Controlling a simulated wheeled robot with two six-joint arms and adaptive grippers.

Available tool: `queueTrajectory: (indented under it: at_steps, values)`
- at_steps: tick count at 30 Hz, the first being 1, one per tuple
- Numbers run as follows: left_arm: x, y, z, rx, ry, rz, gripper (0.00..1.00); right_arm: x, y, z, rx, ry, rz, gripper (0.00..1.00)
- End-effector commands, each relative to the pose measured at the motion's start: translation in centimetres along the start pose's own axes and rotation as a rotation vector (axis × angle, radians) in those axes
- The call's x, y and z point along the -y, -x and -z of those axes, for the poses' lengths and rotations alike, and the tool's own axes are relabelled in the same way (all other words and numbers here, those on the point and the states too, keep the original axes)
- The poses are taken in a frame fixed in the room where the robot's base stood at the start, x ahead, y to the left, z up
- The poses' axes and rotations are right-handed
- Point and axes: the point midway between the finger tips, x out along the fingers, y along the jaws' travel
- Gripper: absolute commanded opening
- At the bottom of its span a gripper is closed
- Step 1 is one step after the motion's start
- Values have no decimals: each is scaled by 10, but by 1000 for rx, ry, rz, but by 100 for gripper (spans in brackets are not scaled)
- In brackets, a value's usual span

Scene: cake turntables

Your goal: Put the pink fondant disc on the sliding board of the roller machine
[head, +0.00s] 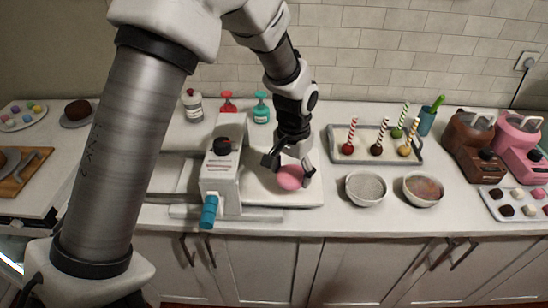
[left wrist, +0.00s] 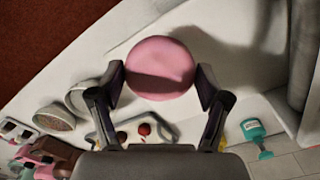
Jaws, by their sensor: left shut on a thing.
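The pink fondant disc (head: 290,179) is held between the fingers of my left gripper (head: 289,170), which is shut on it. In the left wrist view the disc (left wrist: 160,65) sits between the two dark fingertips (left wrist: 161,82). The roller machine (head: 222,175) is a pale grey block with a blue crank handle, just left of the gripper. Its white sliding board (head: 266,196) extends on the right side, under the disc. I cannot tell whether the disc touches the board. My right gripper is not in view.
Right of the board stand two bowls (head: 366,188) (head: 424,189) and a tray of cake pops (head: 346,157). Red and teal bottles (head: 261,108) stand behind the machine. Brown and pink machines (head: 474,143) (head: 517,140) are at the far right.

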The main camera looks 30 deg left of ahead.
Motion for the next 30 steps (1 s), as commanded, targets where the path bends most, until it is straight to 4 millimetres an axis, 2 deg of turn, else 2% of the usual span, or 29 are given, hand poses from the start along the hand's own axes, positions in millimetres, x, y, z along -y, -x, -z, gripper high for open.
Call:
queueTrajectory:
  at_steps: [1,3,6,9,11,15,18,26,27,28,30]
  values:
    - [15,3,6,0,5,-6,31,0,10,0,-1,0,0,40]
    - [37,0,14,-1,6,-5,31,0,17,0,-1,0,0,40]
    - [62,-2,24,0,6,-2,31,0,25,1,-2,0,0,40]
    - [76,-6,30,-1,3,0,31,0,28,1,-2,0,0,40]
    - [80,-10,30,2,1,1,31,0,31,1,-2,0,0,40]
    - [80,-32,30,4,0,2,31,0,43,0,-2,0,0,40]
    - [80,-42,31,0,0,2,31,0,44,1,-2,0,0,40]
    - [80,-46,31,0,-1,1,31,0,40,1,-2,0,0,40]
    - [80,-45,31,0,-1,1,90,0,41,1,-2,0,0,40]
    - [80,-45,31,0,-1,1,100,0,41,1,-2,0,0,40]
    - [80,-45,30,0,-1,1,100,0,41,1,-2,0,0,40]
